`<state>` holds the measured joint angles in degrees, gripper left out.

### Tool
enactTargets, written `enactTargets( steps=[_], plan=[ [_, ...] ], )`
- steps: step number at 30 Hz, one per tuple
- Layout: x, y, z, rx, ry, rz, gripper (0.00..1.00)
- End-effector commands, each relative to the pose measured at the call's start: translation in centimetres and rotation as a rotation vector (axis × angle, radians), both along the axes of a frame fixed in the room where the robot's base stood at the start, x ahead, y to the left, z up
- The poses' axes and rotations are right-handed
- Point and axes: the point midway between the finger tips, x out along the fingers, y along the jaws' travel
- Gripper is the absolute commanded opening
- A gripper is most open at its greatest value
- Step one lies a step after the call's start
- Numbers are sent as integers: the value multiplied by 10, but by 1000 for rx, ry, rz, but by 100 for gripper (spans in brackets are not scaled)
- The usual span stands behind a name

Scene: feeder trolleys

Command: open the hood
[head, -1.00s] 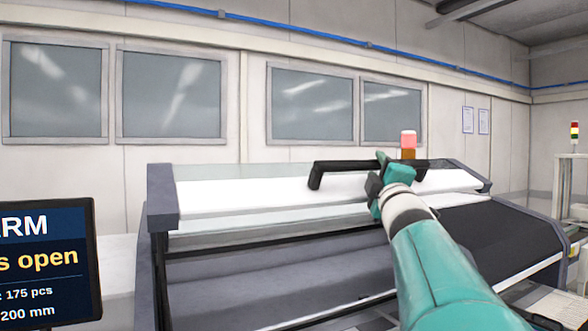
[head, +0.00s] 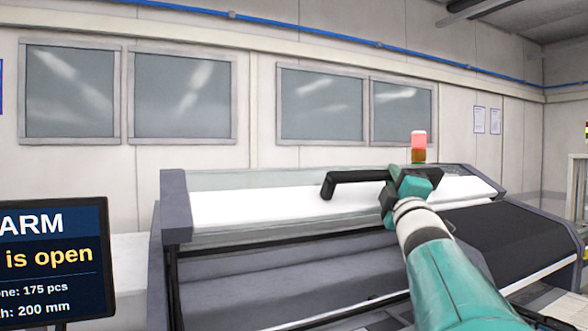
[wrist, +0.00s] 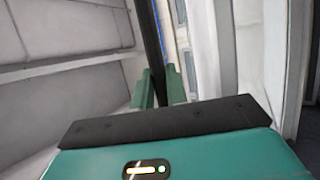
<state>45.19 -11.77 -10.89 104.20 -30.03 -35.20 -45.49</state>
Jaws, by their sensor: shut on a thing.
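The hood (head: 262,206) is a white and glassy panel on the grey machine. It stands raised, with an open dark gap under its front edge. A black bar handle (head: 352,177) runs along it. My gripper (head: 397,184) is shut on the handle, right of the handle's left end, and hides part of it. In the wrist view the green fingers (wrist: 161,88) close on both sides of the dark bar (wrist: 150,45).
A screen (head: 50,262) at the lower left reads "ARM" and "is open", partly cut off. A red and orange beacon (head: 418,147) stands behind the hood. A dark sloping cover (head: 500,240) lies to the right. A wall with windows is behind.

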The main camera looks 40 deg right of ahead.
Motion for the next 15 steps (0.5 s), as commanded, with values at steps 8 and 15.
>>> enactTargets(
  steps=[8,15],
  plan=[
    [-22,7,-64,-6,-52,-2,0],
    [-28,9,-83,-8,-51,-2,0]
  ],
)
